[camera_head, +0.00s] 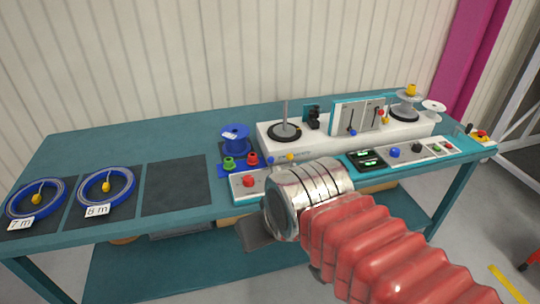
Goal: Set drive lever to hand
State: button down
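A white cable-reeling machine (330,138) stands on the teal bench. Its upright panel (362,114) carries slim levers, one with a blue knob (351,132) and one with a red knob (380,112). A yellow knob (290,157) sits low on the machine's front. I cannot tell which is the drive lever, and no position labels are readable. My arm, with red bellows and a metal wrist, reaches in from the lower right. A dark grey part of my gripper (256,233) shows left of the wrist, before the bench's front edge. Its fingertips are not clearly visible.
A control strip along the bench front has a red button (248,181), green displays (367,159) and a blue knob (394,152). My wrist hides part of it. A blue spool (235,138) stands left of the machine. Blue cable coils (106,187) lie far left beside an empty dark mat (175,186).

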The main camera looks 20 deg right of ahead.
aim_at(271, 160)
jog(key=u, duration=0.25)
jog(key=i, duration=1)
